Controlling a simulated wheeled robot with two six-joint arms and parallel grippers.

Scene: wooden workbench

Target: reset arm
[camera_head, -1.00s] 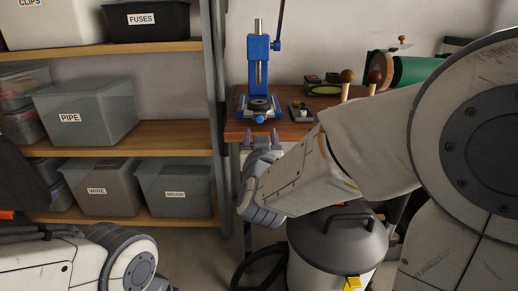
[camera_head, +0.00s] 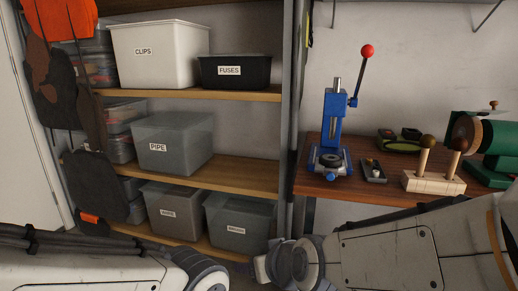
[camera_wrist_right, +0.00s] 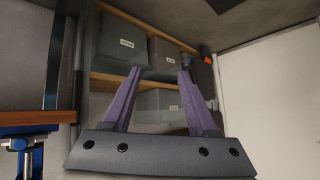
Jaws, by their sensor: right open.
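My right arm comes in from the right at the bottom of the head view. Its wrist sits below the front left corner of the workbench (camera_head: 400,192), and its fingers are hard to make out there. In the right wrist view my right gripper (camera_wrist_right: 159,73) is open, with two purple fingers spread and nothing between them. It points towards the shelf unit, clear of the bins. Part of my left arm lies along the bottom left of the head view; its gripper is not in view.
A shelf unit (camera_head: 190,182) holds labelled bins, including a white CLIPS bin (camera_head: 158,62) and a PIPE bin (camera_head: 172,147). A blue press (camera_head: 335,130), a wooden block with two knobbed pegs (camera_head: 433,183) and a green machine (camera_head: 490,140) stand on the bench.

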